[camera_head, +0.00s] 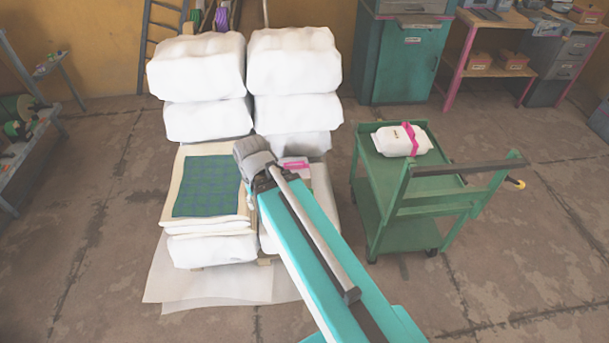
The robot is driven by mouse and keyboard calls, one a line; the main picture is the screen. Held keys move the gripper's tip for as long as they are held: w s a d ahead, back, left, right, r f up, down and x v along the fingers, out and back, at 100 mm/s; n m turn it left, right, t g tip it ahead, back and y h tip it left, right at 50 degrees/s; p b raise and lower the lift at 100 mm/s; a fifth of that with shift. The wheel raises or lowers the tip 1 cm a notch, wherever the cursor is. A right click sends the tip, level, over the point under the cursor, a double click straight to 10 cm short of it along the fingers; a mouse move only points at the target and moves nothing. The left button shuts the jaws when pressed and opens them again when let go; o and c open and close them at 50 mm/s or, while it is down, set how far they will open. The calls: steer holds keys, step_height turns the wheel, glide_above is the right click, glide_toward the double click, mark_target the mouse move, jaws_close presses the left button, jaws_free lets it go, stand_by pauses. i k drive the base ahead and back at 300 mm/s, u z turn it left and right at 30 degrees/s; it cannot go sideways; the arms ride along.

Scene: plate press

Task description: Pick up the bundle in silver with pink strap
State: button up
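A pale white bundle with a pink strap (403,139) lies on the top shelf of the green cart (447,165) at the right. A second pink strip (293,164) shows on the front of the right-hand stack, just right of my wrist. What it wraps is mostly hidden by my arm, so I cannot tell whether it is silver. My arm reaches up from the bottom right to this stack. My gripper (260,177) is over the stack's near part, close to the pink strip. Its fingers are mostly hidden, and I cannot see anything held.
Tall white wrapped stacks (196,68) stand behind my gripper. A green checked cloth (207,186) lies on the pale pile at left. A teal cabinet (405,60) and a workbench stand at the back right. Floor is clear between stacks and cart.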

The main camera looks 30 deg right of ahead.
mark_target(301, 165)
steer(key=z, duration=0.25)
steer(key=i, duration=1)
